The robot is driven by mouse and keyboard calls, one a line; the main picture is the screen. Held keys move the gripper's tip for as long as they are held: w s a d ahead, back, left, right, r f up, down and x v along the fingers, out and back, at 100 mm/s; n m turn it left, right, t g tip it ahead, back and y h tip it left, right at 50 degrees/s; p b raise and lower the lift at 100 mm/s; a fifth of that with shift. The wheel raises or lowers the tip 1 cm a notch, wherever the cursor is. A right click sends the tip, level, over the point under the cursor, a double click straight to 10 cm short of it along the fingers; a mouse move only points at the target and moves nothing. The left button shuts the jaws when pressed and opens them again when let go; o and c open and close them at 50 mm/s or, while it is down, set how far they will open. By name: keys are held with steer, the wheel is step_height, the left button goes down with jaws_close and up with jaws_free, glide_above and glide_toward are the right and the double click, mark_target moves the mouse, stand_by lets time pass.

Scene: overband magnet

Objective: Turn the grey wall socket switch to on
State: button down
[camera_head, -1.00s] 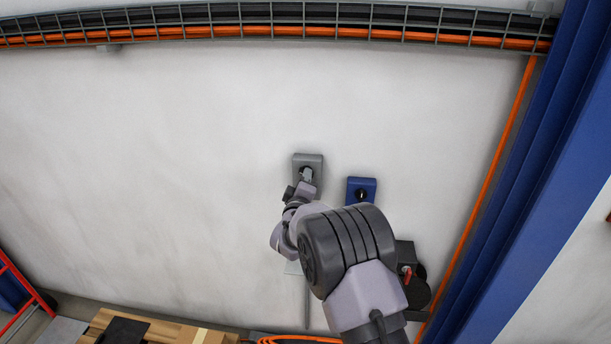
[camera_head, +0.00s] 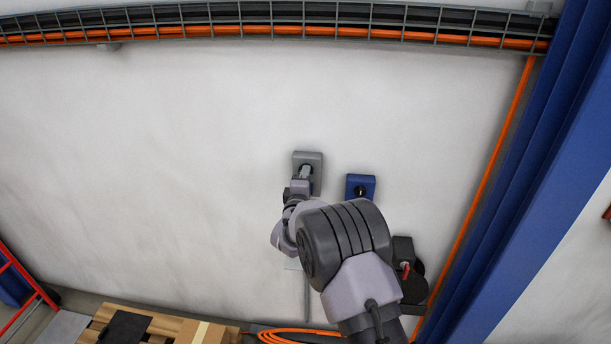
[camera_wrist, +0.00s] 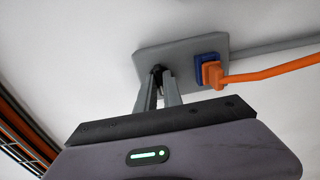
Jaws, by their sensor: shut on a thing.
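The grey wall socket (camera_head: 309,157) is mounted on the white wall, left of a blue wall box. In the wrist view the grey socket plate (camera_wrist: 180,52) carries a dark switch knob (camera_wrist: 160,74) and, to its right, a blue outlet (camera_wrist: 207,68) with an orange plug (camera_wrist: 213,76) in it. My gripper (camera_wrist: 159,82) is at the plate with its fingers closed on the switch knob. In the head view my gripper (camera_head: 305,173) reaches the socket from below and covers its lower part. The knob's on and off marks cannot be made out.
The blue wall box (camera_head: 361,187) with a dark knob is close on the right. An orange cable (camera_wrist: 270,74) runs right from the plug. A blue steel column (camera_head: 535,170) stands farther right. A cable tray (camera_head: 300,22) crosses above; wooden boards (camera_head: 165,329) lie below left.

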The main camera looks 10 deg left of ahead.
steer(key=c, duration=1.5)
jaws_free()
steer(key=s, duration=0.5)
steer(key=s+p, duration=0.1)
steer(key=s, duration=1.1)
steer(key=shift+s+a, duration=0.25)
steer(key=shift+a, duration=0.05)
